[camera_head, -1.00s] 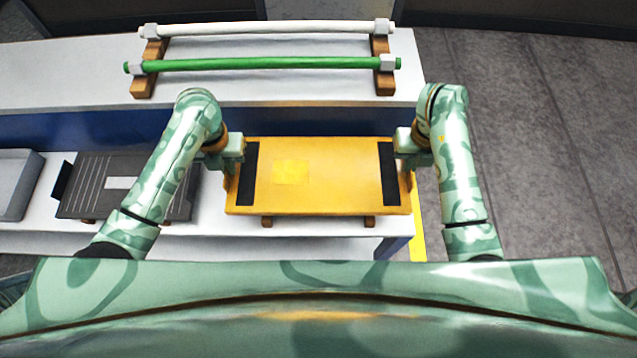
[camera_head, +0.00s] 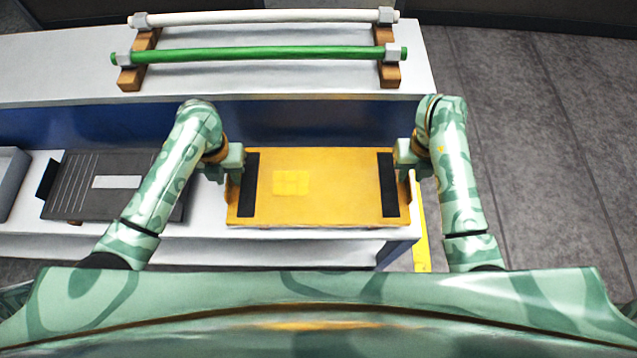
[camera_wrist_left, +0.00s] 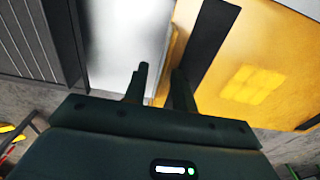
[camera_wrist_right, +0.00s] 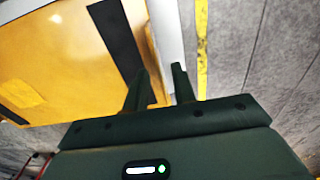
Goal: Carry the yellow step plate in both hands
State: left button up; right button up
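The yellow step plate (camera_head: 320,190) lies flat between my two hands in the head view, with a dark strip near each end and a lighter yellow square left of its middle. My left gripper (camera_head: 236,173) is at its left end and my right gripper (camera_head: 404,173) at its right end. In the left wrist view the fingers (camera_wrist_left: 160,88) are closed about the plate's yellow edge; the right wrist fingers (camera_wrist_right: 158,90) likewise. The plate is over the white table; how far above its top I cannot tell. The plate hides what is beneath it.
A dark grooved plate (camera_head: 80,200) lies on the white table (camera_head: 300,244) to the left, partly behind my left arm. A rack behind holds a white rod (camera_head: 260,18) and a green rod (camera_head: 260,54). Grey floor (camera_head: 530,150) is open to the right, with a yellow line.

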pick_arm(q)
jog(key=shift+r, duration=0.2)
pick_arm(e)
jog(key=shift+r, duration=0.2)
pick_arm(q)
notch_tip(320, 180, up, 12)
jog(key=shift+w+f, duration=0.15)
jog(key=shift+w, duration=0.1)
pick_arm(e)
notch_tip(320, 180, up, 12)
jog(key=shift+w+f, duration=0.15)
jog(key=shift+w, duration=0.15)
dwell(0.4)
